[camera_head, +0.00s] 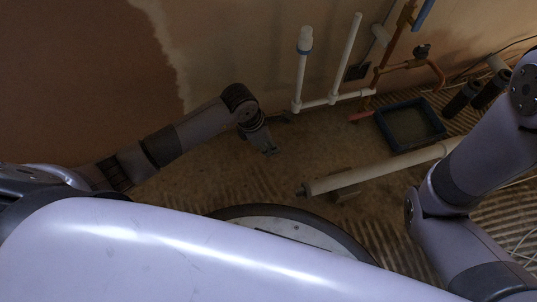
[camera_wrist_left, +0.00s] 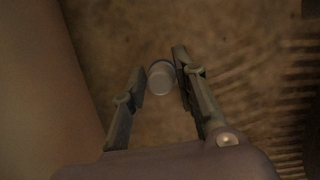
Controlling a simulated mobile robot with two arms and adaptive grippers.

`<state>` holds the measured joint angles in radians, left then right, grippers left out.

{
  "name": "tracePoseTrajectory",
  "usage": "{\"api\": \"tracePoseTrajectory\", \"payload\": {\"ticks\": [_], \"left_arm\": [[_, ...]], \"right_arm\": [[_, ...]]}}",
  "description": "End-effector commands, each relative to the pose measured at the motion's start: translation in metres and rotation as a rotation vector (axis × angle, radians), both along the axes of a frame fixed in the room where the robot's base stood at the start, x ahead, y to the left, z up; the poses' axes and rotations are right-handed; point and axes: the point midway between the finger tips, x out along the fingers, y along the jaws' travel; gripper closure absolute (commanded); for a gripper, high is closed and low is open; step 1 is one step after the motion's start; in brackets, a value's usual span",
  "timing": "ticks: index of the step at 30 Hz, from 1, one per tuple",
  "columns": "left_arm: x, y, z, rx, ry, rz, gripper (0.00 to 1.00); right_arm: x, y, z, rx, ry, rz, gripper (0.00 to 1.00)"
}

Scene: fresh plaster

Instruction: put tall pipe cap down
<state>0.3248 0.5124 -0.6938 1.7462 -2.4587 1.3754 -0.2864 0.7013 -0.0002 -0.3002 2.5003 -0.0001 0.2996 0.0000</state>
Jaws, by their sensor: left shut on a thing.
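My left gripper (camera_head: 278,134) is low over the floor near the wall, left of the white pipes. In the left wrist view the gripper (camera_wrist_left: 158,75) is shut on a small, pale grey, round-ended cap (camera_wrist_left: 160,78), taken as the tall pipe cap, held near the fingertips. Bare floor shows beyond it; I cannot tell whether the cap touches the floor. In the head view the cap cannot be made out. The tall white pipe (camera_head: 347,58) stands upright with no distinct cap on it. My right gripper is out of view.
A shorter white pipe (camera_head: 301,80) with a bulky white top and blue ring stands beside it. A blue-rimmed tray (camera_head: 380,125), a long pale pipe (camera_head: 385,171) on a block (camera_head: 345,193) and dark cylinders (camera_head: 462,98) lie to the right. Floor around the left gripper is mostly clear.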

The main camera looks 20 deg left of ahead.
Motion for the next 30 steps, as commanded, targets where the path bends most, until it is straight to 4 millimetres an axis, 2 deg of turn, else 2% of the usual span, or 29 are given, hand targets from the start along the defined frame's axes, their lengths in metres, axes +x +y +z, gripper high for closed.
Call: {"api": "tracePoseTrajectory", "payload": {"ticks": [5,9,12,23,24,30], "left_arm": [[0.0,0.0,-0.013,0.0,0.002,0.001,0.92],[-0.001,-0.001,-0.038,0.0,0.002,0.0,0.92],[0.0,0.0,-0.049,-0.001,0.001,0.0,0.92],[0.0,0.0,-0.049,0.001,0.0,-0.001,0.92],[0.0,0.0,-0.049,0.001,0.0,-0.001,0.72],[0.0,0.0,-0.049,0.001,0.001,0.0,0.58]], "right_arm": [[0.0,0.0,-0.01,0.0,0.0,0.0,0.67],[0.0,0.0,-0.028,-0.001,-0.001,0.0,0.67],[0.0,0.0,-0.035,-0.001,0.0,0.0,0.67],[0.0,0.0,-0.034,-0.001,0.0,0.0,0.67],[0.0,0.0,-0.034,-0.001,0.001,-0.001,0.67],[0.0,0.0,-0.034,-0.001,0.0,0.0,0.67]]}}
